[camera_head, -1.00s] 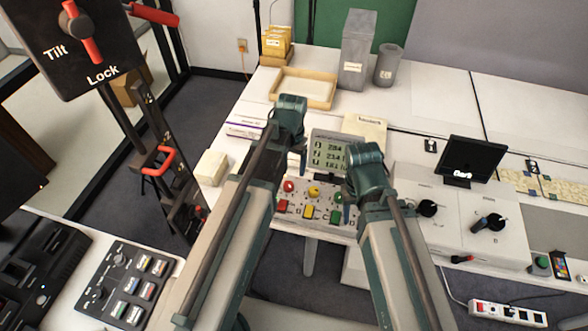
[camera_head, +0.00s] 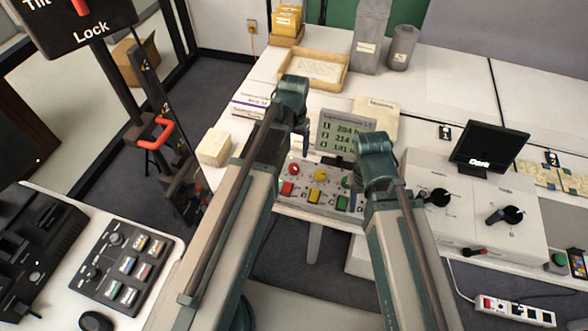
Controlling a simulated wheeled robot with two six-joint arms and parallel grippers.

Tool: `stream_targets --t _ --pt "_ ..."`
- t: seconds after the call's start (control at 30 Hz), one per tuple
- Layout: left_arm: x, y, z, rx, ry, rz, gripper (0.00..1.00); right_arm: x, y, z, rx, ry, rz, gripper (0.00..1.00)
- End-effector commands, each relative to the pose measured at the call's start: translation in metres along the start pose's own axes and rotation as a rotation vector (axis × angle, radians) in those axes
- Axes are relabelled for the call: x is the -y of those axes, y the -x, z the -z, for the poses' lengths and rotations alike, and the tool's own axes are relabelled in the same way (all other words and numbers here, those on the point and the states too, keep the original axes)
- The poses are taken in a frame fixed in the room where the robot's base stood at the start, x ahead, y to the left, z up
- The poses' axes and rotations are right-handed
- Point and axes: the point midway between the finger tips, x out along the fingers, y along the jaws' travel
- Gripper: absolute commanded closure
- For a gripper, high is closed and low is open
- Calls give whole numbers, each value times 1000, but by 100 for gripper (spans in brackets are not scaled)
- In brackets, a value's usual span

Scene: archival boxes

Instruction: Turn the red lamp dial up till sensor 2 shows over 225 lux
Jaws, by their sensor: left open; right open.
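The red lamp dial (camera_head: 294,169) is at the left end of the dial row on the lamp control panel (camera_head: 329,190). A yellow dial (camera_head: 321,174) and a partly covered green dial (camera_head: 346,182) are to its right. The lux display (camera_head: 345,135) stands behind the panel with three rows; the second row seems to read 214, the others are small. My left gripper (camera_head: 303,140) is open, above and behind the red dial, not seen touching it. My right gripper (camera_head: 371,180) is open, beside the panel's right end; its fingers are mostly hidden by its wrist.
Red, yellow and green buttons (camera_head: 314,196) line the panel's front. To the right are a white box with black knobs (camera_head: 504,215) and a small dark screen (camera_head: 489,148). A wooden tray (camera_head: 300,69), grey containers (camera_head: 371,35) and a cream block (camera_head: 214,147) stand around the table.

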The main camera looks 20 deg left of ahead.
Motion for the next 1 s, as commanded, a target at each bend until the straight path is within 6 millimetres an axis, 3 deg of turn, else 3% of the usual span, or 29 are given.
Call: stream_targets --t 0.03,0.5,0.67,0.97,1.0 --pt "0 -15 0 0 0 0 26 1 -15 1 0 0 0 50" --pt "0 -77 0 0 0 0 26 7 -77 4 0 0 0 50" --pt "0 -86 0 0 0 0 26 8 -86 5 0 0 0 50" --pt "0 -86 0 0 0 0 26 8 -86 5 0 0 0 50" --pt "0 -86 0 0 0 0 31 8 -86 5 0 0 0 50"
